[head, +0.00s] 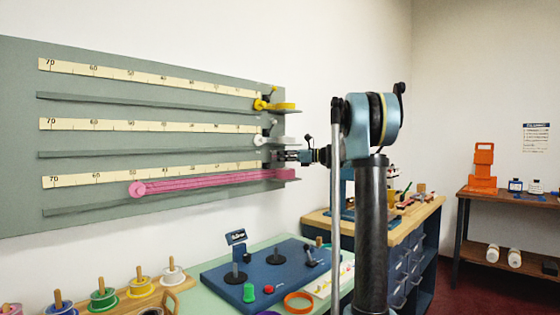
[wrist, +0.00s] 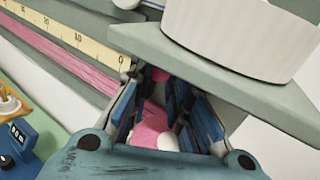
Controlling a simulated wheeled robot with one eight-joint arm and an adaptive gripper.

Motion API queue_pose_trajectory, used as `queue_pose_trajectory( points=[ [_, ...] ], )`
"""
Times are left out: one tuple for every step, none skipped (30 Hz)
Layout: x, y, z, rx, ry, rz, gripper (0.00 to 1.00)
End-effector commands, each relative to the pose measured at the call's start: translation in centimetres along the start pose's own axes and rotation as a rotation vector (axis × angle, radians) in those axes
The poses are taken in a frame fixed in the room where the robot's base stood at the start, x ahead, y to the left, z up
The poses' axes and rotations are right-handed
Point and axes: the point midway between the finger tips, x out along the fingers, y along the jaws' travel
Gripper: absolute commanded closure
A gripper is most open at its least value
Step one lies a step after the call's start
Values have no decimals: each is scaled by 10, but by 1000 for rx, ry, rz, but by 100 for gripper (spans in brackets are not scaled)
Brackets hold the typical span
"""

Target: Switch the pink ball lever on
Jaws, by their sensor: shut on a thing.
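The pink ball lever shows in the wrist view as a small pink ball (wrist: 159,75) between the fingertips, under a grey-green shelf edge. My gripper (wrist: 156,82) is closed on it; its dark blue finger pads hide most of the lever. In the head view my gripper (head: 280,157) reaches the right end of the lowest rail of the wall board, just above a pink roll (head: 285,175). The lever itself is hidden there, and I cannot tell its exact tilt.
The grey-green board (head: 20,120) carries three rulers and rails. A yellow roll (head: 283,106) and a white roll (head: 262,141) sit above. A pink strip (head: 210,183) runs along the lowest rail. A blue control panel (head: 262,275) lies below on the counter.

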Motion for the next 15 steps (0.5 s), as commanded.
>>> queue_pose_trajectory(
  points=[
    [1,0,2,-25,14,-3,100],
    [2,1,3,-40,21,-3,100],
    [2,1,3,-54,29,-3,100],
    [2,2,4,-64,34,-3,100],
    [2,2,4,-70,37,-3,100],
    [2,2,4,-73,39,-3,100],
    [2,2,4,-74,39,-3,100],
    [2,2,4,-74,39,-3,100],
    [2,2,4,-74,39,-3,100],
    [2,2,4,-73,39,-3,100],
    [2,2,4,-73,38,-3,100],
    [2,2,4,-73,38,-3,100],
    [2,2,4,-73,38,-3,80],
    [2,2,4,-73,38,-4,74],
    [2,2,4,-73,38,-3,64]
  ],
)
